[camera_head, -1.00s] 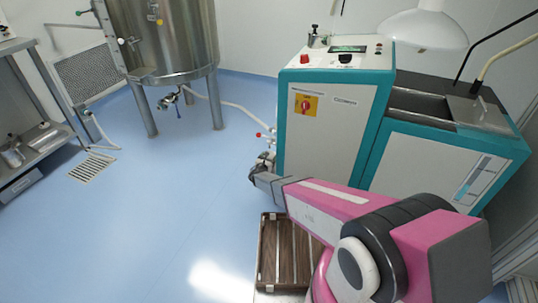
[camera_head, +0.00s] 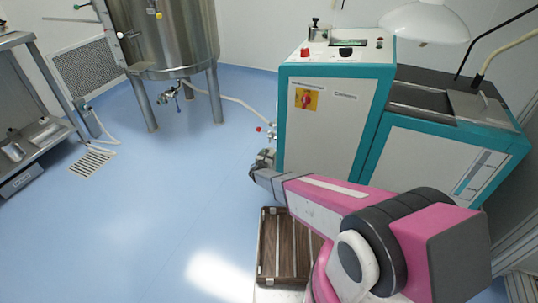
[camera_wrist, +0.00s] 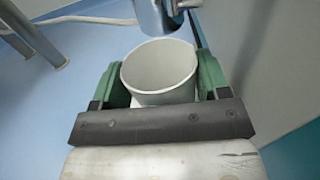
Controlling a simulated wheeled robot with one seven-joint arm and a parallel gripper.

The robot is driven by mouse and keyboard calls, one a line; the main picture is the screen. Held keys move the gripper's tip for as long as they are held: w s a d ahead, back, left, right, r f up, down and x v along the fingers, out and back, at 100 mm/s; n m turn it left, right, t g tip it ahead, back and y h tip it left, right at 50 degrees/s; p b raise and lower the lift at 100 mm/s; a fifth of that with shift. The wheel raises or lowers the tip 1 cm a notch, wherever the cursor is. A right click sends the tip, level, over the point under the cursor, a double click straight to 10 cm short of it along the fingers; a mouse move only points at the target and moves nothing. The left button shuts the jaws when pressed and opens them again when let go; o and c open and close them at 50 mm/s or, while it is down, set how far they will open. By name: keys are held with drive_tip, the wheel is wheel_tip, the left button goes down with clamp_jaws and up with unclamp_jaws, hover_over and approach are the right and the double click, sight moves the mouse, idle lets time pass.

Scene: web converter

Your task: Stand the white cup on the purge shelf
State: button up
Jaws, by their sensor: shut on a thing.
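The white cup (camera_wrist: 160,72) is between the green fingers of my gripper (camera_wrist: 160,84) in the wrist view. My gripper is shut on it, and its open rim faces the camera. A grey metal spout or valve (camera_wrist: 158,17) shows just beyond the cup's far rim; I cannot tell whether they touch. In the head view my gripper (camera_head: 257,172) is at the left side of the teal and white machine (camera_head: 325,125), close to small fittings there. The cup is not distinguishable in that view. I cannot make out the purge shelf in either view.
A brown slatted case or crate (camera_head: 268,245) lies below my arm. A steel tank (camera_head: 165,35) on legs stands at the back, with a hose running toward the machine. A steel rack (camera_head: 45,150) is at far left. The blue floor between is clear.

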drive_tip(key=shift+f, duration=0.3)
drive_tip(key=o, duration=1)
drive_tip(key=shift+s, duration=0.1)
